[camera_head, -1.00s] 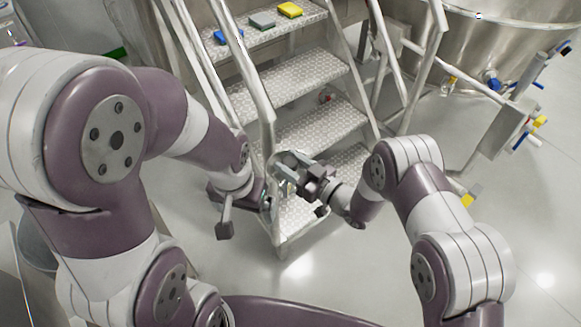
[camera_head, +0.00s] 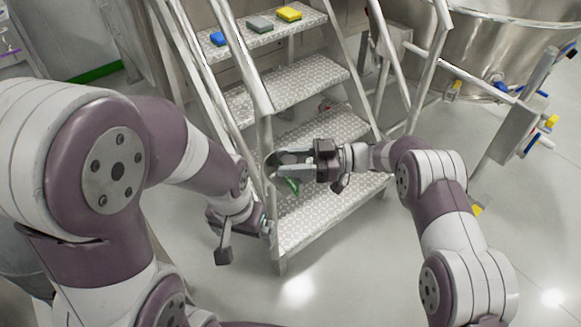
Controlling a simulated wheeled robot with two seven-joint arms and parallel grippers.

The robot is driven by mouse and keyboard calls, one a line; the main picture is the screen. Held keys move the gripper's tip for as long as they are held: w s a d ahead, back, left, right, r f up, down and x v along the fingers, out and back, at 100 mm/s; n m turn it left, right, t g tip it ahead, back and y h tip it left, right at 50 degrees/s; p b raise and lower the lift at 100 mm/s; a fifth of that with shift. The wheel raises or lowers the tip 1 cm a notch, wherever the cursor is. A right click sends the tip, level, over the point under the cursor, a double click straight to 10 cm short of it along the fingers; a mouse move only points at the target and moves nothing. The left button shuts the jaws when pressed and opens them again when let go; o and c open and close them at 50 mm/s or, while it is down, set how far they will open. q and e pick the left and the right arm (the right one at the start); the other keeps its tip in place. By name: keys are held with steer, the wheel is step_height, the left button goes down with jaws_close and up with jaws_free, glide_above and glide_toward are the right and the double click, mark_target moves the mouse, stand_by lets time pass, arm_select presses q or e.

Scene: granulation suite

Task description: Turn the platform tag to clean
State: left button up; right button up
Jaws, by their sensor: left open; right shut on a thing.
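The platform is a metal step unit (camera_head: 295,77) with handrails. My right gripper (camera_head: 284,168) is shut at the front left rail post, above the lower steps. A small green piece (camera_head: 292,187), which looks like part of the platform tag, shows just below its fingers. The fingers hide the rest of it, and I cannot read any wording. My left gripper (camera_head: 265,228) is open and empty, lower down beside the foot of the same post, apart from the tag.
A steel vessel (camera_head: 500,45) with pipes and valves stands at the right. The floor (camera_head: 350,265) in front is clear.

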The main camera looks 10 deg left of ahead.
steer(key=shift+w+r+n+g, duration=0.15)
steer(key=shift+r+n+g, duration=0.25)
steer(key=shift+r, duration=0.05)
steer(key=o, duration=0.9)
steer(key=shift+h, duration=0.3)
steer(key=shift+o, duration=0.7)
steer(key=shift+a+f, duration=0.1)
steer(key=shift+f, duration=0.15)
steer(key=b+v, duration=0.1)
steer(key=v, duration=1.1)
steer(key=shift+d, duration=0.3)
